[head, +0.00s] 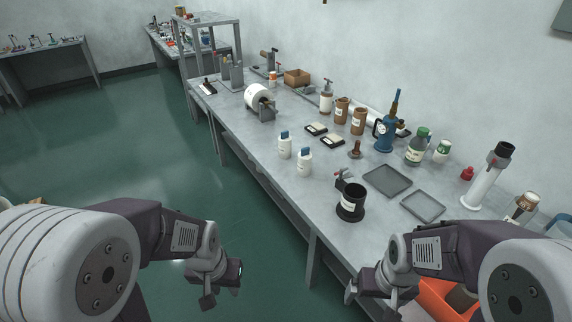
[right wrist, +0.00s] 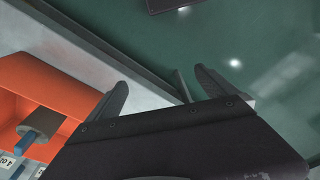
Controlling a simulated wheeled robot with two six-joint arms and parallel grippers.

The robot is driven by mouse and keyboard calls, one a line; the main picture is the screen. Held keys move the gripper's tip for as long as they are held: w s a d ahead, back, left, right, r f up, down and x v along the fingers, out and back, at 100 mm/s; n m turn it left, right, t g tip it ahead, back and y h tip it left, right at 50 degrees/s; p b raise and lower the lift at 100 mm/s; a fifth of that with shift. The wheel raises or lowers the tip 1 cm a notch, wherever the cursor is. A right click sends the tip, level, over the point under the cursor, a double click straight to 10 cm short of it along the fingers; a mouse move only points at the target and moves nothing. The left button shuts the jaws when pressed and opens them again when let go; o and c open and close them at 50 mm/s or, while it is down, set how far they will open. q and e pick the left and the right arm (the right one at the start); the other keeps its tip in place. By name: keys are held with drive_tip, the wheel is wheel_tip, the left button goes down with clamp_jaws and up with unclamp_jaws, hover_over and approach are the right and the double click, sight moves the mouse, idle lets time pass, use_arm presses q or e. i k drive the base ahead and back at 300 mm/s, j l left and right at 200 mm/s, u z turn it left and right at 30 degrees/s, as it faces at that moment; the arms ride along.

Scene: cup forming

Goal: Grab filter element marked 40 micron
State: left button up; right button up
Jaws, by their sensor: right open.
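An orange bin (head: 440,306) stands at the bottom right, partly behind my right arm; it also shows at the left of the right wrist view (right wrist: 60,88). In that view a grey-brown cylindrical filter element (right wrist: 42,122) with a blue end lies in it. White labels (right wrist: 8,163) show below; one is upside down and seems to read 40, with its rest cut off. My right gripper (right wrist: 168,92) is open and empty, beside the bin and over the table edge. My left gripper (head: 222,288) appears open and empty, in front of the table over the floor.
The long grey table (head: 290,190) carries a black cup (head: 351,203), two grey trays (head: 388,180), white bottles (head: 304,162), a blue pump-like device (head: 388,132) and a tall white cylinder (head: 485,185). Green floor (head: 130,150) lies open at the left.

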sight(305, 158)
drive_tip(key=i+j+u, duration=0.15)
drive_tip(key=i, duration=0.2)
drive_tip(key=i+j+u, duration=0.35)
drive_tip(key=i, duration=0.4)
